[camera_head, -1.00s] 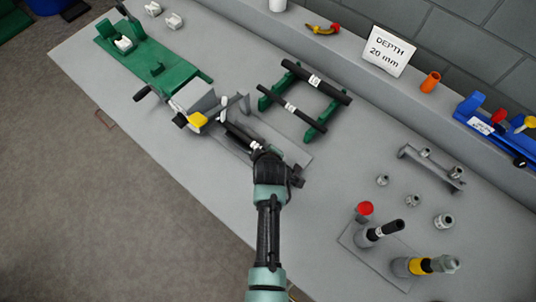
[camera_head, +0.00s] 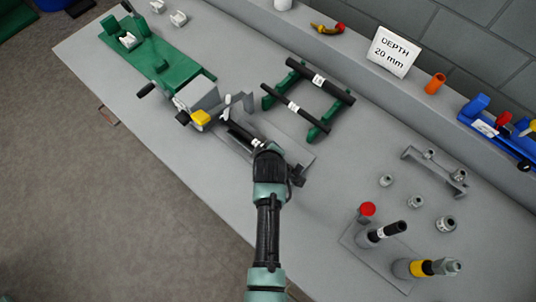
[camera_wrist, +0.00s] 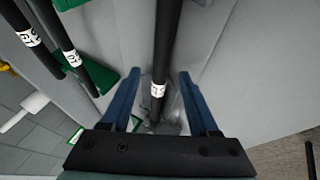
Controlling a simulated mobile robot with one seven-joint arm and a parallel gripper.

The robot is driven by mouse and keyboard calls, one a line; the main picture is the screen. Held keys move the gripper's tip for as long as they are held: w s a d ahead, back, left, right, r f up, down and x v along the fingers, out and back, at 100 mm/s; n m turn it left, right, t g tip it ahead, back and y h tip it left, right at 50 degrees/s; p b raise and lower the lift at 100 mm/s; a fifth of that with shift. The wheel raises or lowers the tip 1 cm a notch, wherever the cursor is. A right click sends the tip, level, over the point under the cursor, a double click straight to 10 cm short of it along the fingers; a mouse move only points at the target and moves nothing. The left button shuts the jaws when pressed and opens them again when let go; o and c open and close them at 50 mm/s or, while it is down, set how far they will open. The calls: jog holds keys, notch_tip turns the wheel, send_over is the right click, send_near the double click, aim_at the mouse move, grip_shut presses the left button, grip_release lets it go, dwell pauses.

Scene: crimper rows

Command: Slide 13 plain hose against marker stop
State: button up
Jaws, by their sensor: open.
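A black hose (camera_head: 240,133) with a white number band lies along a grey trough (camera_head: 290,143) beside the green machine. The hose also runs up the middle of the wrist view (camera_wrist: 165,45), with its white band (camera_wrist: 157,90) between my fingers. My gripper (camera_head: 266,150) is over the near end of this hose. In the wrist view my gripper (camera_wrist: 158,76) has its blue fingers spread on either side of the hose, with gaps visible. A light upright piece (camera_head: 227,104) stands near the hose's far end; I cannot tell whether it is the marker stop or whether they touch.
Two more banded hoses lie on a green rack (camera_head: 318,131) to the right. Fittings (camera_head: 416,202) and a post stand (camera_head: 352,238) are at right. A depth sign (camera_head: 392,52) stands behind.

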jog(key=v, duration=1.2)
jog(key=shift+r, duration=0.1)
jog(key=w+r+m+t, duration=0.2)
jog(key=w+r+t, duration=0.2)
jog(key=r, duration=0.8)
jog(key=w+d+r+m+t, duration=0.1)
jog(key=w+r+m+t, duration=0.2)
jog(key=r, duration=1)
jog(key=w+r+m+t, duration=0.1)
jog(key=w+r+t, duration=0.35)
jog(key=r, duration=0.75)
jog(key=s+r+m+t, duration=0.3)
jog(key=s+r, duration=0.4)
jog(key=r, duration=0.7)
jog(key=s+d+r+m+t, duration=0.1)
jog(key=s+r+t, duration=0.5)
jog(key=r, duration=0.8)
jog(key=shift+s+d+r+m+h, duration=0.2)
jog(key=shift+s+r+m+h, duration=0.25)
jog(key=shift+m, duration=0.45)
